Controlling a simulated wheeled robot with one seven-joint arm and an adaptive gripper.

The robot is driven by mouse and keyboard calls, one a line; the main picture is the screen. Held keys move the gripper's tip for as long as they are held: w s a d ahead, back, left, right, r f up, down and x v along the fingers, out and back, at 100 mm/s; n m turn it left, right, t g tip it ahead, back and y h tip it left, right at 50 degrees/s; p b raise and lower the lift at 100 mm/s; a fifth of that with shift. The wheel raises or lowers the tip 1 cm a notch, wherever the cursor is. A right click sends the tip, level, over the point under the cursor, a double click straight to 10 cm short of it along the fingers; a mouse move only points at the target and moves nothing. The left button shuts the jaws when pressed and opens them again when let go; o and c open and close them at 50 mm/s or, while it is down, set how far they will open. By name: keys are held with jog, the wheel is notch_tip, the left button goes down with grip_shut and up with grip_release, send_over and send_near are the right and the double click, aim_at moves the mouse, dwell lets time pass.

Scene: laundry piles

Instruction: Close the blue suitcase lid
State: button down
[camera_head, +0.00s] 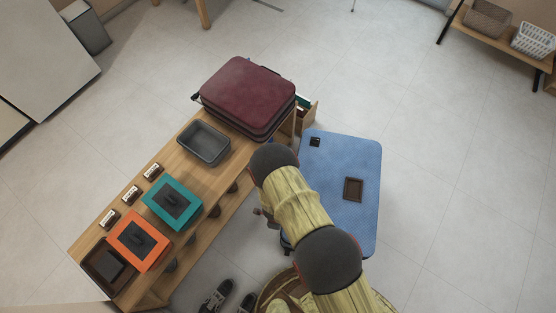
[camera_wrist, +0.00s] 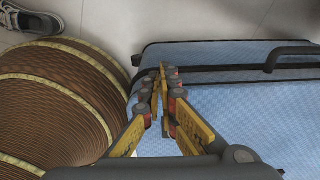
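The blue suitcase (camera_head: 335,215) lies on the floor right of the wooden bench, its broad textured blue face seen from above. A small black patch and a dark brown rectangle show on that face. In the wrist view the suitcase (camera_wrist: 250,105) fills the right side, with a dark seam and a black handle (camera_wrist: 290,55). My gripper (camera_wrist: 164,75) has its yellow fingers drawn together at the tips, with nothing visible between them. It is over the suitcase's left edge in the wrist view; contact cannot be told. My arm hides part of the suitcase in the head view.
A dark red suitcase (camera_head: 248,95), grey bin (camera_head: 203,143), teal box (camera_head: 152,207) and orange box (camera_head: 121,239) sit on the bench (camera_head: 215,188). A round brown basket (camera_wrist: 60,100) stands close left of my gripper. Shoes (camera_head: 217,295) lie nearby. Floor right is clear.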

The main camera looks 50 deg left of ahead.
jog(key=shift+s+d+f, duration=0.2)
jog(key=shift+s+f, duration=0.05)
notch_tip(320, 180, up, 12)
jog(key=shift+a+r, duration=0.25)
jog(key=shift+a, duration=0.2)
